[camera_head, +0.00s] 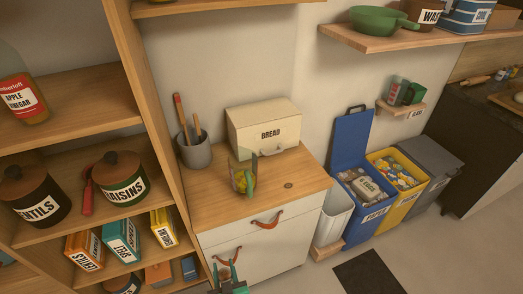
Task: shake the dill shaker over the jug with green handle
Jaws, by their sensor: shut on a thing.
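The jug with green handle (240,178) stands upright on the wooden top of the white drawer cabinet, in front of the bread box. It is clear, with something yellowish inside, and its green handle faces right. My gripper (225,270) is at the bottom edge of the view, in front of the cabinet's lower drawer, lower than the jug and nearer to me. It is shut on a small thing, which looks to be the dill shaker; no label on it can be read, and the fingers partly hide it.
A bread box (265,130) and a grey utensil pot (194,152) stand behind the jug. Drawers have leather pulls (266,220). An open shelf unit (160,100) rises at left; bins (351,205) stand at right. The cabinet top right of the jug is mostly clear.

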